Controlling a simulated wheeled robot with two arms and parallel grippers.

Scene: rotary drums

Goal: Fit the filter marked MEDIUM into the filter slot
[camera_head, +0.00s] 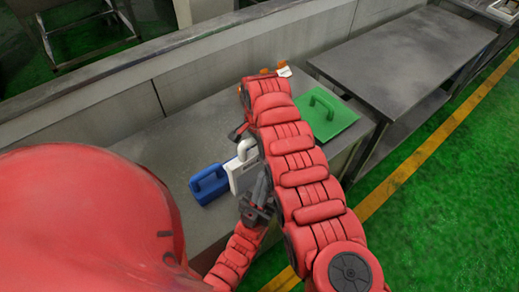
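Three pieces with handles are on the grey bench: a blue one (208,186), a white one (239,180) and a flat green one (337,120). No marking can be read on any of them, so I cannot tell which is MEDIUM. My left gripper (257,196) is right beside the white piece, at its lower right; whether it touches it is unclear. My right gripper (239,132) is mostly hidden behind my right arm, above the white piece. The opening of either gripper cannot be made out. No filter slot can be identified.
The grey bench (185,137) runs along a low wall (200,75). A dark metal table (405,60) stands at the right. Small orange parts (283,64) show past my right arm. The green floor (450,200) with a yellow line is clear at the right.

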